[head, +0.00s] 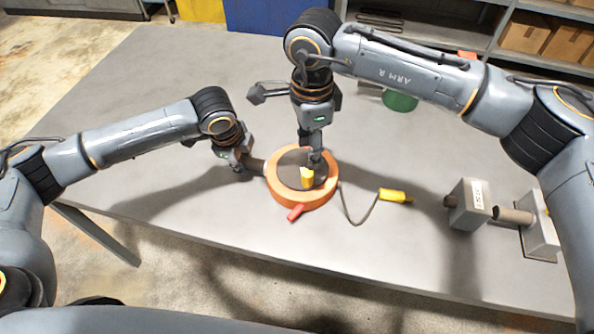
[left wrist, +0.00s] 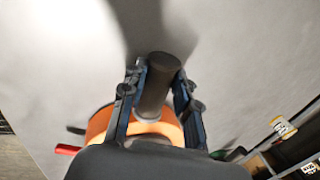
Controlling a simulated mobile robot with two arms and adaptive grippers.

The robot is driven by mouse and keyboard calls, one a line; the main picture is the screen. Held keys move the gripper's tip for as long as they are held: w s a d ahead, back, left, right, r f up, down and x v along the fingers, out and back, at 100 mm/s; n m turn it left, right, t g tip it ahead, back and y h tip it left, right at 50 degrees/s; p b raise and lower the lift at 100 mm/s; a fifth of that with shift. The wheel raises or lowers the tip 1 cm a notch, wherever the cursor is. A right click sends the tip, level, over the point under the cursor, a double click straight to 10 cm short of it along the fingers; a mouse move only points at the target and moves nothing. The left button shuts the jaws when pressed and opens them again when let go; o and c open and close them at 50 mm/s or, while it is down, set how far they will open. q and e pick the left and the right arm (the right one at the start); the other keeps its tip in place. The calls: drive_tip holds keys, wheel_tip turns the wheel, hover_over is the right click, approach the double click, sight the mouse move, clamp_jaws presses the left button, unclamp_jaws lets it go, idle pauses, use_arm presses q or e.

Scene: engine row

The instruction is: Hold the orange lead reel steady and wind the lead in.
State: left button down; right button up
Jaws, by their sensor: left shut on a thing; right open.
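The orange lead reel (head: 283,199) lies flat on the grey table, with a dark disc on top and a yellow knob (head: 307,179) on the disc. A dark handle (head: 256,165) sticks out from its left side. My left gripper (head: 245,164) is shut on this handle; the left wrist view shows the handle (left wrist: 158,82) between both fingers, with the reel's orange rim (left wrist: 100,122) beyond. My right gripper (head: 314,162) points down over the disc, open, at the yellow knob; its fingers partly hide the disc. The dark lead (head: 351,219) runs out right to a yellow plug (head: 395,195) on the table.
A red tab (head: 296,212) sticks out at the reel's front. Grey blocks with a cylinder (head: 512,215) stand at the table's right. A green round thing (head: 399,101) sits behind my right arm. The table (head: 150,75) is clear at the back left.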

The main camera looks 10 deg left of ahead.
sight(308, 172)
drive_tip(key=shift+f, duration=4.25)
drive_tip(key=shift+c, duration=0.2)
drive_tip(key=c, duration=0.8)
